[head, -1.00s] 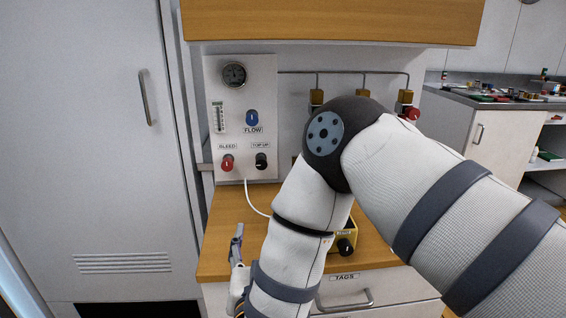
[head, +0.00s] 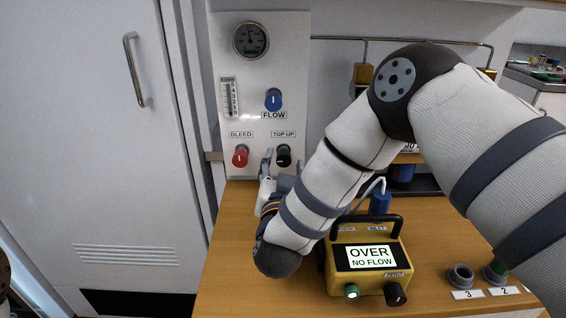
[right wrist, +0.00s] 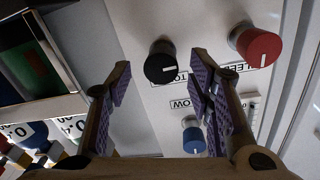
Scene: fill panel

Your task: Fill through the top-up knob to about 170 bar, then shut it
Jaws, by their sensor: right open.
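The black top-up knob (head: 284,153) is at the lower right of the white panel (head: 292,60), above its desk. My right gripper (head: 275,160) is open in front of it. In the right wrist view the top-up knob (right wrist: 160,64) shows between and beyond the open fingers (right wrist: 160,85), with no visible grip on it. The round gauge (head: 251,40) is at the panel's top; its needle points up, slightly left, and its figures are too small to read. The blue flow knob (head: 273,99) has an upright white mark. The left gripper is out of view.
The red bleed knob (head: 240,156) sits close left of the top-up knob. A yellow box (head: 340,283) on the wooden desk (head: 235,260) reads "OVER NO FLOW". Sockets (head: 460,276) labelled 3 and 2 stand right. My right forearm hides part of the back wall.

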